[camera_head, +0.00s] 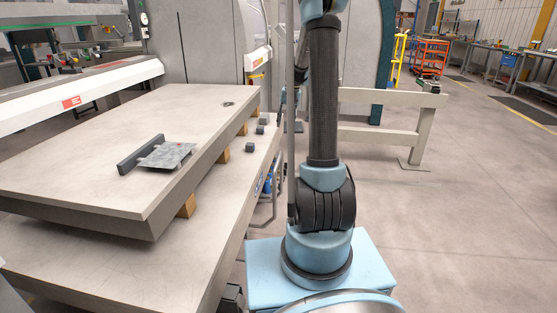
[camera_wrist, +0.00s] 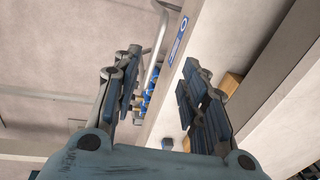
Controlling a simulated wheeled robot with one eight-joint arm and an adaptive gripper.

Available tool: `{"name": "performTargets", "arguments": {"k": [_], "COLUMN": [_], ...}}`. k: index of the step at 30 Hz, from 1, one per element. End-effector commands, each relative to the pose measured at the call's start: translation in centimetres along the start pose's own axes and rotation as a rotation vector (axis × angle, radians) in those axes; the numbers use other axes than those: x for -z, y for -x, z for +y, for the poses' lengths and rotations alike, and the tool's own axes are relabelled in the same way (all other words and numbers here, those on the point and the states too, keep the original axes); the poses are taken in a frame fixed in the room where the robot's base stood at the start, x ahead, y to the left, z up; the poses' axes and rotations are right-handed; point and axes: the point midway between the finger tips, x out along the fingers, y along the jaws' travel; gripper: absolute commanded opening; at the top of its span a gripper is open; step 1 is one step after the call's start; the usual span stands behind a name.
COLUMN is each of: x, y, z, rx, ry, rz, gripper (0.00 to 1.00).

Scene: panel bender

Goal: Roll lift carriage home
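No part is clearly marked as the lift carriage; the low pale table (camera_head: 190,260) bearing a thick slab (camera_head: 90,115) on wooden blocks may be it. A grey bent tube handle (camera_head: 275,190) shows at the table's right side. The tube handle also shows in the wrist view (camera_wrist: 158,50), between and beyond my finger lines. My gripper (camera_wrist: 162,85) is open, with a wide gap between its dark blue finger pads and nothing held. It hangs over the table's side edge. In the head view, my arm mostly hides the gripper.
A grey metal plate (camera_head: 167,154) and a dark bar (camera_head: 140,154) lie on the slab. Small dark blocks (camera_head: 250,148) sit on the table edge. A pale fence (camera_head: 380,137) stands behind my arm. A large machine (camera_head: 195,45) stands at the back.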

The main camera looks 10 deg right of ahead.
Motion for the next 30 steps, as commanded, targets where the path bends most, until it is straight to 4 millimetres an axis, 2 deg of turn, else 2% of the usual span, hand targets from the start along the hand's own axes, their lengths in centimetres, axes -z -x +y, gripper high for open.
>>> {"name": "performTargets", "arguments": {"k": [1,6,12,16,23,30], "x": [1.5,5.2,8.1,8.8,9.0,8.9], "y": [-1.1,-4.4,-7.4,-8.4,-10.2,-14.2], "z": [0.0,0.1,0.4,0.5,0.5,0.4], "rx": [0.004,0.016,0.026,0.029,0.03,0.03], "ry": [-0.009,-0.033,-0.055,-0.061,-0.062,-0.062], "rz": [-0.004,-0.017,-0.027,-0.03,-0.031,-0.031], "gripper": [0.4,0.4,0.4,0.4,0.4,0.4]}}
